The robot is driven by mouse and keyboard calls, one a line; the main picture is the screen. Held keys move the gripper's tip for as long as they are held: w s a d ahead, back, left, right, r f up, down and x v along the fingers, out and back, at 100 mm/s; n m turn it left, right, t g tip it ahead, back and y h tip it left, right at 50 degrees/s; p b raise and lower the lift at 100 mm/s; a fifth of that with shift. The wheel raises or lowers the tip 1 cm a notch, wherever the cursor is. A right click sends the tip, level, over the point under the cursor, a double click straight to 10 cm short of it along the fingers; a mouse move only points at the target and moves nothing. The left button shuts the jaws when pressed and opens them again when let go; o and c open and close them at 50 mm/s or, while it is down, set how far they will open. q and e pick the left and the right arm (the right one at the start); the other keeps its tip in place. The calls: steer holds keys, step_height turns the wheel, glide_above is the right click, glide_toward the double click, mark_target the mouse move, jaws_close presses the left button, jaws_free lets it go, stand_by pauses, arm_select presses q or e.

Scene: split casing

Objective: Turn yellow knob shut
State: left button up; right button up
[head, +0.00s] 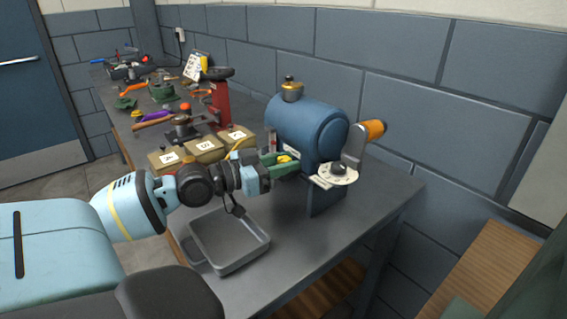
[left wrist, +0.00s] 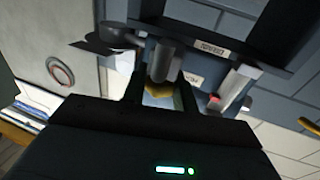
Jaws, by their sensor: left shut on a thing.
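The yellow knob (head: 284,158) is on the near left side of the blue casing (head: 300,122), which stands on a pedestal on the bench. My left gripper (head: 283,164) reaches in from the left and is shut on the yellow knob. In the left wrist view the knob (left wrist: 158,89) shows between the two dark fingers (left wrist: 158,95), partly hidden by the gripper body. How far the knob is turned cannot be told. My right gripper is not in view.
A grey tray (head: 262,246) lies on the bench below my left arm. Card-labelled boxes (head: 205,150) and tools lie behind to the left.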

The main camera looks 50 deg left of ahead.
arm_select(q)
steer(key=o, duration=0.7)
steer(key=shift+r, duration=0.1)
steer(key=shift+s+a+f, duration=0.25)
steer(key=shift+s, duration=0.35)
steer(key=v, duration=0.3)
steer(key=b+v, duration=0.1)
steer(key=v, duration=0.2)
steer(key=shift+s+r, duration=0.25)
